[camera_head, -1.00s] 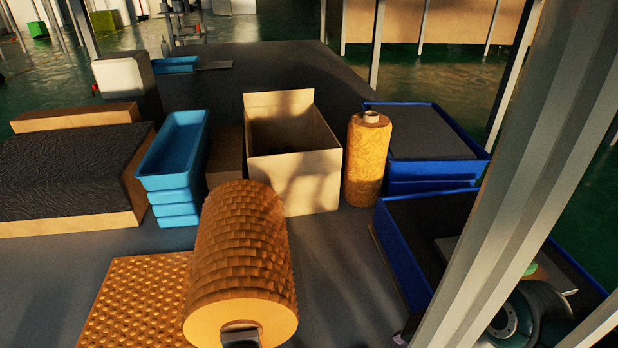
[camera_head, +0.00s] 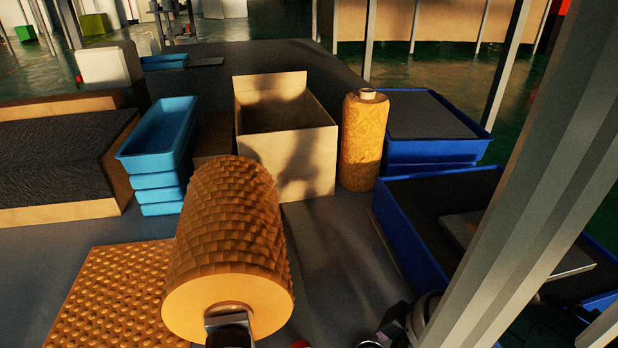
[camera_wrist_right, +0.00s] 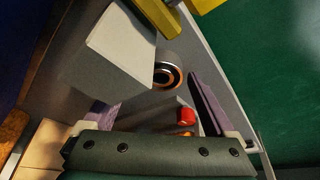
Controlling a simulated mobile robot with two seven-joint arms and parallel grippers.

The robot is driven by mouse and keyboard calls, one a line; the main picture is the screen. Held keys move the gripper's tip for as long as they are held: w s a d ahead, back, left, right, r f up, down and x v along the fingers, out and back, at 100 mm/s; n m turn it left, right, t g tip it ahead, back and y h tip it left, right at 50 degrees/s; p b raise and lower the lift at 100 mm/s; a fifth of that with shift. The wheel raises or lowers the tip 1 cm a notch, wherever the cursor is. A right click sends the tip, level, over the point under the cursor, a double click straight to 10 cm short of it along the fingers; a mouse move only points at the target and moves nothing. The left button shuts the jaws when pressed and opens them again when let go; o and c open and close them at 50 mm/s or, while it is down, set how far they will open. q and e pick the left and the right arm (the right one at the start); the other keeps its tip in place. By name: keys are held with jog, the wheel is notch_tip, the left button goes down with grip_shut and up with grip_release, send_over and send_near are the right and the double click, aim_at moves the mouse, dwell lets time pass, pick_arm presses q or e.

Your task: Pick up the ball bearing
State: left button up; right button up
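A ring-shaped part with a dark centre and an orange inner band, which looks like the ball bearing (camera_wrist_right: 167,75), lies on the grey surface in the right wrist view. A pale block (camera_wrist_right: 110,48) stands close beside it on the left. My right gripper (camera_wrist_right: 147,92) is open, its purple fingers apart; the block hides part of the left finger. The bearing is ahead of the fingers, nearer the right one, with no visible grasp. In the head view the bearing cannot be made out clearly. My left gripper is not in view.
A red-capped item (camera_wrist_right: 186,117) is near the right finger. The head view shows a large scaly roll (camera_head: 228,225), a cardboard box (camera_head: 300,160), a tan cylinder (camera_head: 362,140), light-blue trays (camera_head: 157,182) and blue crates (camera_head: 440,165). A grey post (camera_head: 545,190) crosses the right side.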

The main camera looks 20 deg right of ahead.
grip_shut()
dwell(0.5)
